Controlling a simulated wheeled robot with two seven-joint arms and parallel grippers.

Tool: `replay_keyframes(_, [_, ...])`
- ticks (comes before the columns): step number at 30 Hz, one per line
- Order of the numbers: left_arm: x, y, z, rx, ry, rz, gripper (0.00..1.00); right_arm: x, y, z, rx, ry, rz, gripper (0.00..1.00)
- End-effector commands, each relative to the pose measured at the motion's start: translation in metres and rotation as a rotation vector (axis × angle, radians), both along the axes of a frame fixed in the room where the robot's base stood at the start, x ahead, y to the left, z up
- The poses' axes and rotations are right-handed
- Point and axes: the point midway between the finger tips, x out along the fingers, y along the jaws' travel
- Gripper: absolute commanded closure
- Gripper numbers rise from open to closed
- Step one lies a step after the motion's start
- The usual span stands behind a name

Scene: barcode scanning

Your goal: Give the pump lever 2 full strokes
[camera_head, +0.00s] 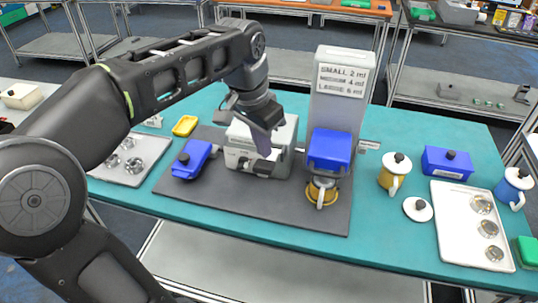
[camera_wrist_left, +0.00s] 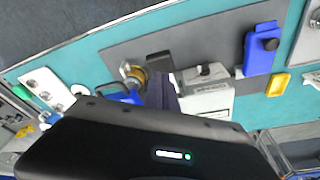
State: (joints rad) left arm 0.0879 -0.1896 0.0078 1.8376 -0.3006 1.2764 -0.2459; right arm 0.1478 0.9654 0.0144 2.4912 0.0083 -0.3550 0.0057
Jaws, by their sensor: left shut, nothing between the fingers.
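A dispenser with a blue head (camera_head: 329,150) stands on the dark mat, in front of a tall white panel (camera_head: 345,85) reading small 2 ml, medium 4 ml, large 6 ml. A small grey-white piece (camera_head: 368,145) juts out at its right side; I cannot tell whether this is the pump lever. A yellow-banded cup (camera_head: 322,192) stands under the blue head; it also shows in the left wrist view (camera_wrist_left: 133,73). My left gripper (camera_head: 264,150) is shut and empty, pointing down in front of a white box with a black knob (camera_head: 287,150), left of the dispenser. Contact is unclear. My right gripper is out of view.
A blue holder with a black knob (camera_head: 192,160) and a yellow dish (camera_head: 185,125) are at left. A tray with metal cups (camera_head: 110,168) lies farther left. A yellow mug (camera_head: 394,173), a lid (camera_head: 418,209), a blue box (camera_head: 447,163) and a white tray (camera_head: 457,225) are at right.

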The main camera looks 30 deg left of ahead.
Motion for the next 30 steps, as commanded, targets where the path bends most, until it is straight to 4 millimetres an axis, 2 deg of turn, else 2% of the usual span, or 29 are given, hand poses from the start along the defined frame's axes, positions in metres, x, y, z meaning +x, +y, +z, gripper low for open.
replay_keyframes(1, [0.0, 0.0, 0.012, 0.0, -0.001, 0.0, 1.0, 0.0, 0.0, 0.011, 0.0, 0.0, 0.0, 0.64])
replay_keyframes(3, [0.0, 0.0, 0.021, 0.0, -0.002, 0.0, 1.0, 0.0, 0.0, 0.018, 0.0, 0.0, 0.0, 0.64])
replay_keyframes(7, [0.0, 0.0, 0.03, 0.0, -0.001, 0.0, 1.0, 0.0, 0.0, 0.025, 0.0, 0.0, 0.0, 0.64])
replay_keyframes(30, [0.0, 0.0, 0.029, 0.0, 0.0, 0.0, 1.0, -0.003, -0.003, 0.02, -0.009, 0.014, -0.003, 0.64])
